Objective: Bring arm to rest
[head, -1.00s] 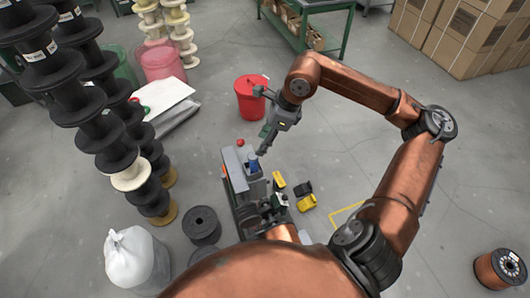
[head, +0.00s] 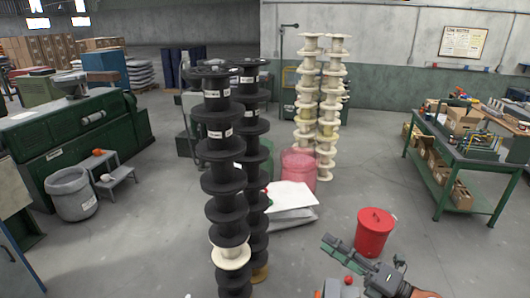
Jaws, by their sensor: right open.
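My right gripper (head: 364,258) is at the bottom right of the head view, in front of the red bucket (head: 375,232). Its fingers are spread apart and nothing shows between them. A little of the copper-coloured right arm (head: 424,293) shows at the bottom edge; the rest of it is out of the picture. My left gripper is not in view.
Tall stacks of black spools (head: 222,170) stand left of centre, with cream spools (head: 306,100) behind. White sheets (head: 290,205) lie beside a pink drum (head: 299,168). A green workbench (head: 440,165) stands at right. Floor between bucket and workbench is clear.

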